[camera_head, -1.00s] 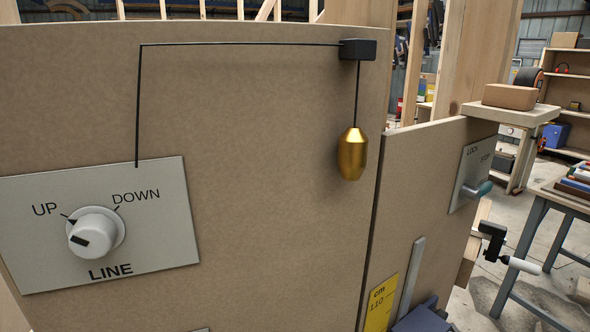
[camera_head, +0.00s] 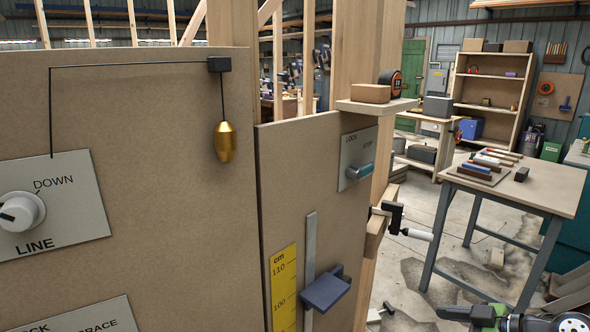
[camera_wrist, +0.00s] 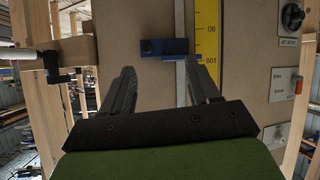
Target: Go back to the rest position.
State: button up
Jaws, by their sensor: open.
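My gripper (camera_wrist: 162,68) is open, its two dark fingers apart with nothing visible between them. In the wrist view, which looks upside down, a blue block on a grey rail (camera_wrist: 165,47) and a yellow cm scale (camera_wrist: 207,45) show beyond the fingertips. I cannot tell how far off they are, and no contact shows. In the head view a green and black part of my arm (camera_head: 487,316) shows at the bottom right edge, apart from the panels; the fingers are not clear there.
A brown panel (camera_head: 150,180) carries a LINE knob (camera_head: 22,211) and a hanging brass bob (camera_head: 225,142). A second panel has a LOCK/STOP lever (camera_head: 360,171) and the blue block (camera_head: 326,289). A clamp (camera_head: 395,217) juts out right of it. A table (camera_head: 540,186) stands right; floor shows between.

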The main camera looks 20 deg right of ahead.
jog(key=w+a+r+m+g+h+p, duration=0.1)
jog(key=w+a+r+g, duration=0.15)
jog(key=a, duration=0.75)
jog(key=w+a+r+m+g+h+p, duration=0.1)
jog(key=a+r+g+p, duration=0.2)
jog(key=a, duration=0.7)
jog(key=s+a+r+m+h, duration=0.1)
jog(key=s+a+r+m, duration=0.1)
jog(key=s+a, duration=0.2)
jog(key=s+a+r+m+h+p, duration=0.1)
jog(key=s+a+m+h, duration=0.1)
jog(key=s, duration=0.7)
jog(key=shift+s+a+r+m, duration=0.25)
jog(key=shift+a+r+m, duration=0.15)
jog(key=shift+a, duration=0.45)
jog(key=shift+c, duration=0.2)
